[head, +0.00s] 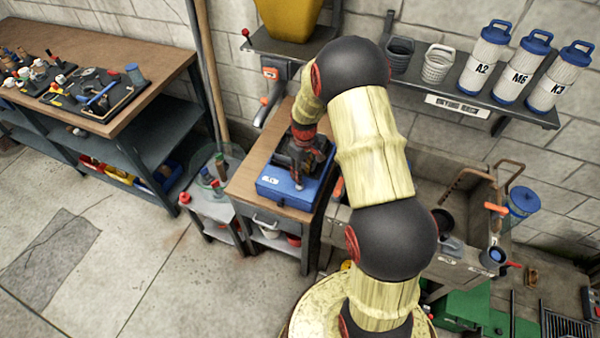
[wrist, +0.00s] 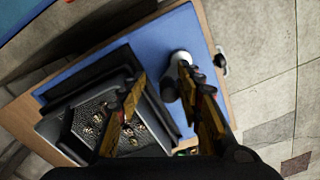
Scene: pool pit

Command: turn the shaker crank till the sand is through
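The shaker has a blue base (head: 283,189) on a wooden-topped cabinet, with a black tray (head: 318,160) on top. In the wrist view the black mesh tray (wrist: 72,132) holds several small brownish pieces; I cannot make out loose sand. A pale round knob on a grey stem, seemingly the crank handle (wrist: 177,60), stands over the blue base (wrist: 150,42). My gripper (wrist: 161,72) is open above the shaker. The knob is right beside the right finger; I cannot tell whether they touch. In the head view my gripper (head: 299,165) partly hides the tray and crank.
A workbench (head: 150,62) with tools stands at left. A small grey stand (head: 212,205) with bottles is just left of the cabinet. A wall shelf (head: 470,90) with white canisters (head: 487,58) and a sink-like basin (head: 465,215) are at right. The floor at front left is clear.

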